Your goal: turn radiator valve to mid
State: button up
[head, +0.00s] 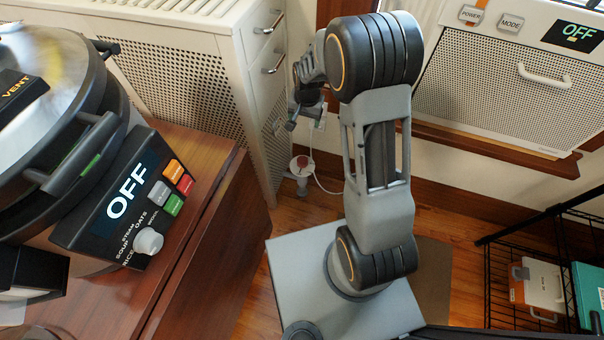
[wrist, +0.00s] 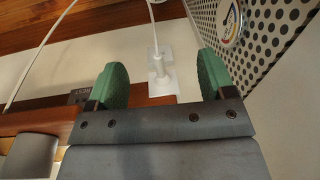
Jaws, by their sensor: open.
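The radiator valve (head: 302,165) seems to be the round reddish-topped knob on a white fitting, low beside the perforated cabinet in the head view. In the wrist view, a round dial with a coloured ring (wrist: 230,22) shows at the upper right against a perforated panel; I cannot tell surely that it is the same part. Its setting is too small to read. My gripper (head: 305,118) is above the valve, apart from it. Its two green fingers (wrist: 162,82) are spread and empty in the wrist view.
A white wall outlet with a plug (wrist: 158,75) is beyond my fingers, and its white cord hangs near the valve. The white perforated cabinet (head: 175,75) stands close to the left. A wooden cabinet (head: 215,215) bears a cooker (head: 60,130). A wire rack (head: 505,270) stands right.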

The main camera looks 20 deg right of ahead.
aim_at(302, 159)
jog(key=w+f+b, duration=0.1)
jog(key=f+b, duration=0.1)
jog(key=f, duration=0.5)
jog(key=w+f+m+b, duration=0.1)
jog(key=f+b, duration=0.1)
jog(key=f, duration=0.5)
jog(key=f+m+g+b, duration=0.1)
jog(key=f+b, duration=0.1)
jog(key=f, duration=0.6)
jog(key=shift+w+d, duration=0.15)
jog(key=shift+w, duration=0.25)
jog(key=shift+w+f+b, duration=0.1)
jog(key=shift+f+b, duration=1.7)
jog(key=shift+f, duration=2.15)
jog(key=c, duration=0.9)
